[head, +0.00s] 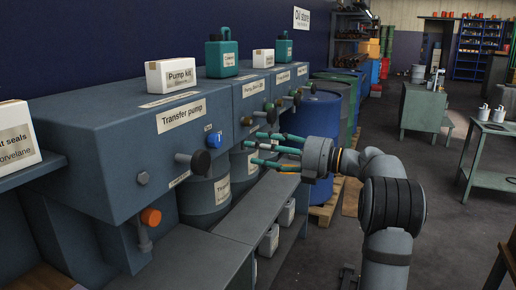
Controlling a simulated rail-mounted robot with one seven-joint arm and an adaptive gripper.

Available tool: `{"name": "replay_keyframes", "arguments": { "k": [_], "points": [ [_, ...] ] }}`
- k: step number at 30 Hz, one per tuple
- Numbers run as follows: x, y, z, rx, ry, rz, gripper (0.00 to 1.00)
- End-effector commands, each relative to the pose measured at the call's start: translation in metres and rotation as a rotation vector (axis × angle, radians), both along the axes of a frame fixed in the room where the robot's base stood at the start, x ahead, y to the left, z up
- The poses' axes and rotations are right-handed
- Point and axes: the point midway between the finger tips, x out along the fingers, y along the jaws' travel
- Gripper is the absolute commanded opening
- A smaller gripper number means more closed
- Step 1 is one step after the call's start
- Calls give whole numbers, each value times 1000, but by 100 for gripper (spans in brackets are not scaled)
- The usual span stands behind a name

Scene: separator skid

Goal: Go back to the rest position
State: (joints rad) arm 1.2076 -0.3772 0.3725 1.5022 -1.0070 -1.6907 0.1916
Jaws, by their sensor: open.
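My gripper (254,148) is open, its teal-tipped fingers spread and pointing left toward the front of the blue-grey skid (140,140). I see nothing between the fingers. The fingertips overlap the skid's lower front in the picture, close to the dark knobs (270,112) and a grey drum (243,165); I cannot tell whether they touch anything. My arm reaches in from the lower right. No marker of a rest position is visible.
A handle with a dark knob (200,162) and an orange knob (151,217) stick out from the skid. A grey bench (190,258) runs below. Blue barrels (318,117) stand on a pallet behind my gripper. Open floor (440,225) lies to the right, before a grey-green table (490,150).

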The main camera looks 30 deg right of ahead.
Motion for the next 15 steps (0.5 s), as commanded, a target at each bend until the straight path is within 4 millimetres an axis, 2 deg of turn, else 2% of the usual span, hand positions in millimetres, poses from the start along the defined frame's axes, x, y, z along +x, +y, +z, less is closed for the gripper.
{"name": "replay_keyframes", "arguments": {
  "k": [7,15],
  "points": [
    [10,8,0,-1,-1,3,52],
    [52,35,0,-1,0,6,52]
  ]
}}
